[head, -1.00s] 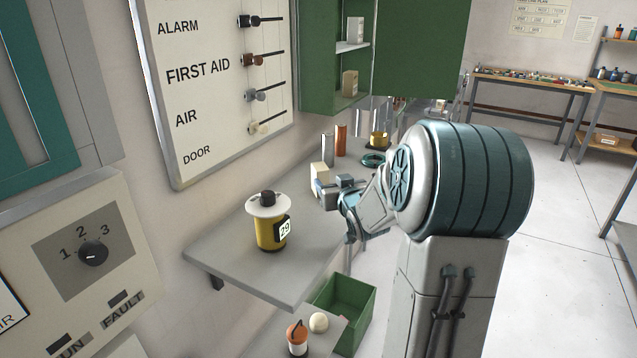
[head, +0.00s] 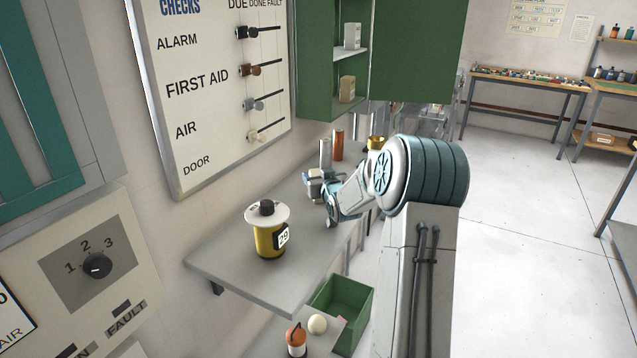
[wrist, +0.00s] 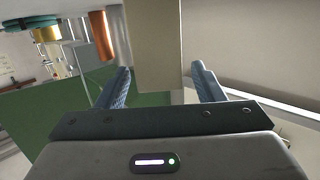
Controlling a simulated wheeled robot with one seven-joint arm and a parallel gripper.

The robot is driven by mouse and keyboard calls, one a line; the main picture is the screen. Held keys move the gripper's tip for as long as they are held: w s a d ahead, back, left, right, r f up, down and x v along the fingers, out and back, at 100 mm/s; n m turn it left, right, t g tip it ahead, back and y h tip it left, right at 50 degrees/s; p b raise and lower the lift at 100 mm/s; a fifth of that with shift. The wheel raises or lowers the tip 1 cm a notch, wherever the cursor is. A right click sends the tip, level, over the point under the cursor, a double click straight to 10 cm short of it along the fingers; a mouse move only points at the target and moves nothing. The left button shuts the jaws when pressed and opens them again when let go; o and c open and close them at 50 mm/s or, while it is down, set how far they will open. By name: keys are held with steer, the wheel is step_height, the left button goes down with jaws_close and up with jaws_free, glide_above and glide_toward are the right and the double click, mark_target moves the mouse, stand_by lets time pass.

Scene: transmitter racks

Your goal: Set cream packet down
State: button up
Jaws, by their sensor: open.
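The cream packet (wrist: 153,45) is a plain beige block in the wrist view, in front of my gripper (wrist: 160,78) and between the lines of its two blue fingers. The fingers are apart, with a clear gap on the packet's right side. I cannot tell whether the left finger touches it. The packet's base is hidden.
A yellow canister marked 29 (head: 270,240) stands on the near end of the shelf. Metal and orange cylinders (head: 338,145) and a brass cup (head: 376,143) stand beyond my gripper. A green open cabinet (head: 335,60) hangs above. A green bin (head: 345,300) is below.

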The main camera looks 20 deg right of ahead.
steer(key=shift+x, duration=0.9)
steer(key=c, duration=1.1)
steer(key=shift+r, duration=0.1)
steer(key=shift+c, duration=0.3)
steer(key=shift+r, duration=0.1)
